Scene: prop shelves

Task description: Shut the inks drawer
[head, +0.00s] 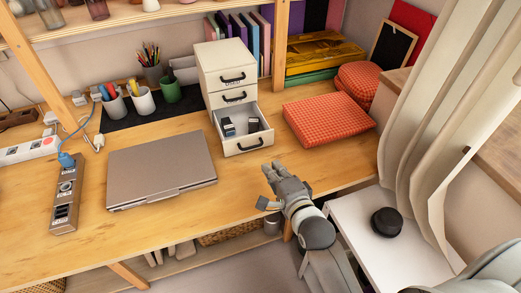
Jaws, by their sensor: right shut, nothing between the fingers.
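A small white drawer unit (220,60) with black handles stands at the back middle of the wooden desk. Its bottom drawer (247,144) is pulled out toward me, with a few dark-and-white items (229,127) inside. The upper drawers are in. Any drawer label is too small to read surely. My right gripper (268,184) is shut and empty, in front of and below the open drawer, a little to its right, and apart from it. My left gripper is not in view.
A closed grey laptop (160,168) lies left of the drawer unit. A red checked cushion (327,117) lies to the right. Cups with pens (142,100) stand behind the laptop. A power strip (66,200) is at left. Bare desk lies in front of the drawer.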

